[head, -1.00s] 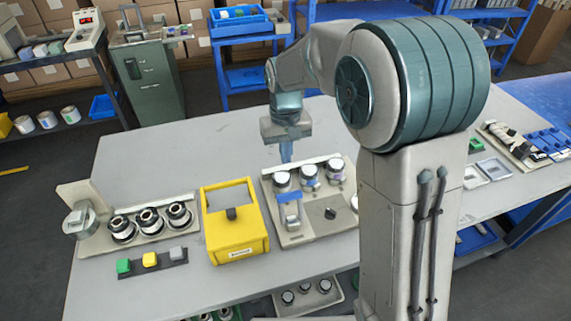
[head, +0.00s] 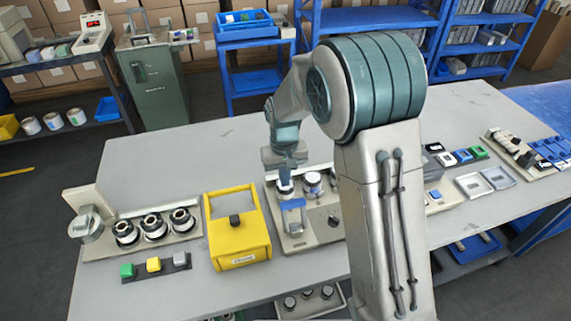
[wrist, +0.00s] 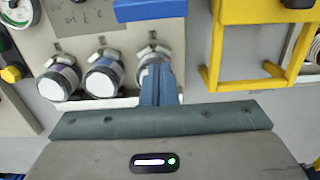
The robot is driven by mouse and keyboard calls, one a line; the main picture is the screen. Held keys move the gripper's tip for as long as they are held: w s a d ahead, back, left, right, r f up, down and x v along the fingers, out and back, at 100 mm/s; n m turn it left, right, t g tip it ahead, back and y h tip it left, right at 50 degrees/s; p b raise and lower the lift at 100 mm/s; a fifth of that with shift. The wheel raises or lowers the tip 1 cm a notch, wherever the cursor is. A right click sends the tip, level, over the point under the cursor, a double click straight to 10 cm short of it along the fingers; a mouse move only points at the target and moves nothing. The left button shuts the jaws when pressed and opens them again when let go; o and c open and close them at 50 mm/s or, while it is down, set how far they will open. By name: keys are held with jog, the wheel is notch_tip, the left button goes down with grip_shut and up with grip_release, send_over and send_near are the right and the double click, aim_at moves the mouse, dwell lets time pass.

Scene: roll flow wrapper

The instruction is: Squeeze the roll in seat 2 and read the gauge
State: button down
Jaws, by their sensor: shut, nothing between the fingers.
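A grey fixture plate (head: 312,238) in the middle of the table carries several white-topped rolls in a row. In the wrist view I see three: a left roll (wrist: 57,82), a middle roll (wrist: 104,76) and a right roll, partly hidden behind my fingers. My gripper (wrist: 157,72) is shut and empty. Its fingertips overlap the right roll in the wrist view, which is the leftmost one (head: 284,188) in the head view; I cannot tell if they touch. A round dial (wrist: 4,42) is cut off at the wrist view's left edge; its reading is not legible. Seat numbers are not readable.
A yellow box with a handle (head: 238,243) stands just left of the plate. Another fixture with black-and-white rolls (head: 154,225) lies further left, with coloured buttons (head: 153,265) before it. A blue bar (wrist: 150,9) crosses near the fingers. The back left tabletop is clear.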

jog(key=f, duration=0.3)
jog(key=shift+s+p, duration=0.25)
jog(key=shift+p, duration=0.1)
jog(key=shift+s+d+r+p, duration=0.2)
jog(key=shift+s+r, duration=0.05)
jog(key=shift+s, duration=0.3)
jog(key=shift+s+d+r+p, duration=0.15)
jog(key=shift+s+r, duration=0.05)
jog(key=shift+s, duration=0.35)
jog(key=shift+s+d+r+p, duration=0.2)
jog(key=shift+s+r, duration=0.05)
jog(key=shift+s, duration=0.3)
jog(key=shift+f+b, duration=0.1)
jog(key=shift+b, duration=0.25)
